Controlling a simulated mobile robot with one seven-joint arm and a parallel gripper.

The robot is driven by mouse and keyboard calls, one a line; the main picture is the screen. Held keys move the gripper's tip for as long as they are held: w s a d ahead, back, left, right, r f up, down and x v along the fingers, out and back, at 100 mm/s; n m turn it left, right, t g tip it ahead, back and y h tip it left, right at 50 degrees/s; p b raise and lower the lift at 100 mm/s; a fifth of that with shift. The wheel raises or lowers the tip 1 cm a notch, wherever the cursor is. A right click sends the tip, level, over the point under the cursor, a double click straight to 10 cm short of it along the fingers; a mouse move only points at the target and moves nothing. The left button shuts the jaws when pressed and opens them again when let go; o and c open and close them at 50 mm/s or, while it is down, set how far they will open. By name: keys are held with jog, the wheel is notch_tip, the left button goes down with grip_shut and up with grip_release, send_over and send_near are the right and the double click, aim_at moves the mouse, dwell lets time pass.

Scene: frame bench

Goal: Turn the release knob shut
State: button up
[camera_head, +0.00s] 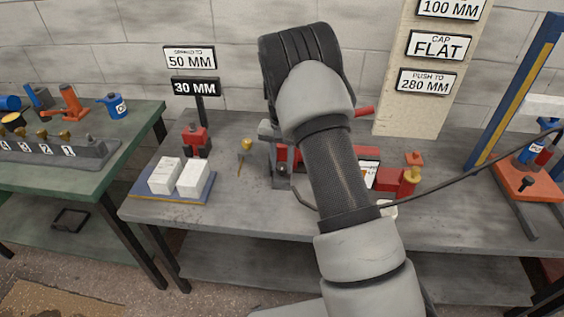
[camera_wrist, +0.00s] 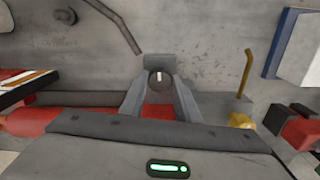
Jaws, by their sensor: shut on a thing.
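The release knob (camera_wrist: 159,78) is a small dark round knob with a white mark, which points straight up in the wrist view. My gripper (camera_wrist: 160,82) has its two grey fingers on either side of the knob, shut on it. A red body (camera_wrist: 158,111) shows between the fingers below the knob. The red pump (camera_wrist: 28,121) with a label plate runs to the left in the wrist view. In the head view the red pump (camera_head: 403,181) is partly hidden behind my arm. I cannot make out the knob or fingertips there.
A brass piece with a bent rod (camera_wrist: 241,119) stands right of my gripper in the wrist view. A blue tray (camera_head: 150,190) holds white blocks, with a red and black block (camera_head: 196,142) behind.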

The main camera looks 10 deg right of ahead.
aim_at(282, 167)
jog(key=shift+m, duration=0.6)
jog(key=shift+r, duration=0.1)
jog(key=o, duration=1)
jog(key=shift+o, duration=0.2)
notch_tip(282, 167, up, 17)
jog(key=p, duration=0.2)
jog(key=shift+r, duration=0.2)
